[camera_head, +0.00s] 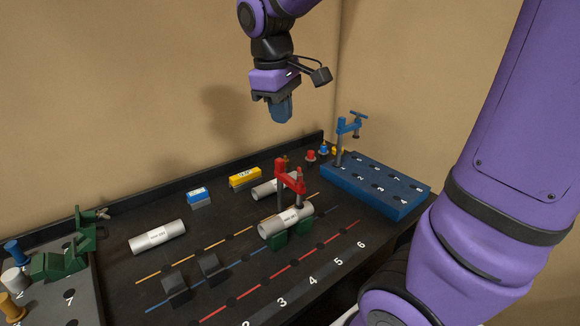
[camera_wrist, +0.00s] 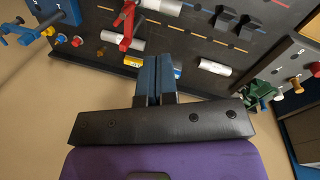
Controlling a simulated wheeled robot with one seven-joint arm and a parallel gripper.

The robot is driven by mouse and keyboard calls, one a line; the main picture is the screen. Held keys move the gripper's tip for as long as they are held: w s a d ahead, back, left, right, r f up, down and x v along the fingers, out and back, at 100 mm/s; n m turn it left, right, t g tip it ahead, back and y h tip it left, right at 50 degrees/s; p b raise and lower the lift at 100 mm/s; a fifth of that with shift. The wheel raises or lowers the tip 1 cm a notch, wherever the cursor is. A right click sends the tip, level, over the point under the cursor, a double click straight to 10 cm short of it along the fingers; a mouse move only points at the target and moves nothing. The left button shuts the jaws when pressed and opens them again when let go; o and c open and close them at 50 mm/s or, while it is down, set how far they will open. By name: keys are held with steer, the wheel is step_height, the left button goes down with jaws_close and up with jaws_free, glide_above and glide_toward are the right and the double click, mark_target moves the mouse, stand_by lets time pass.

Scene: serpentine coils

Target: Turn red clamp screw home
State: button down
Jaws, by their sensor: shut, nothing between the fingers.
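The red clamp (camera_head: 290,179) stands on a dark post on the black board, its arm reaching over a silver cylinder (camera_head: 279,227) that rests on green blocks (camera_head: 292,236). Its screw (camera_head: 299,174) is upright at the arm's outer end; whether its tip touches the cylinder I cannot tell. The clamp also shows in the wrist view (camera_wrist: 127,22), left of the fingers. My gripper (camera_head: 283,118) is shut and empty, with blue fingers pointing down. It hangs high above the back of the board, well clear of the clamp. The fingers also show in the wrist view (camera_wrist: 155,66).
A blue raised block with a blue clamp (camera_head: 347,128) stands at the right. Loose silver cylinders (camera_head: 157,237), a yellow box (camera_head: 244,178) and a blue box (camera_head: 198,196) lie behind. Dark blocks (camera_head: 176,288) stand in front; a grey plate with a green clamp (camera_head: 60,262) is left.

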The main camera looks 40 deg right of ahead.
mark_target(300, 178)
steer(key=w+d+f+n+g+h, duration=0.3)
steer(key=w+f+n+g+h, duration=0.25)
steer(key=w+f, duration=1.05)
steer(key=shift+n+t+y, duration=0.35)
steer(key=shift+y, duration=0.2)
steer(key=shift+s+d+f, duration=0.6)
steer(key=shift+d+f, duration=0.5)
steer(key=shift+d, duration=0.25)
steer(key=shift+s+d+f, duration=0.55)
steer(key=shift+d+f, duration=0.5)
steer(key=shift+d, duration=0.3)
steer(key=shift+s+d+f, duration=0.6)
steer(key=shift+d+f, duration=0.5)
steer(key=shift+d, duration=0.25)
steer(key=shift+d+m+g+y, duration=0.4)
steer(key=shift+m+g, duration=0.2)
steer(key=shift+m, duration=0.5)
steer(key=shift+d+m+g+y, duration=0.25)
steer(key=shift+m+y, duration=0.1)
steer(key=shift+m, duration=0.25)
steer(key=shift+d+m+g+y, duration=0.25)
steer(key=shift+m+y, duration=0.1)
steer(key=shift+m, duration=0.25)
steer(key=shift+s+d+m+g+y, duration=0.15)
steer(key=shift+d+m+g+y, duration=0.15)
steer(key=shift+m+y, duration=0.55)
steer(key=shift+s+d+m+g+y, duration=0.1)
steer(key=shift+d+m+g+y, duration=0.25)
steer(key=shift+m, duration=0.9)
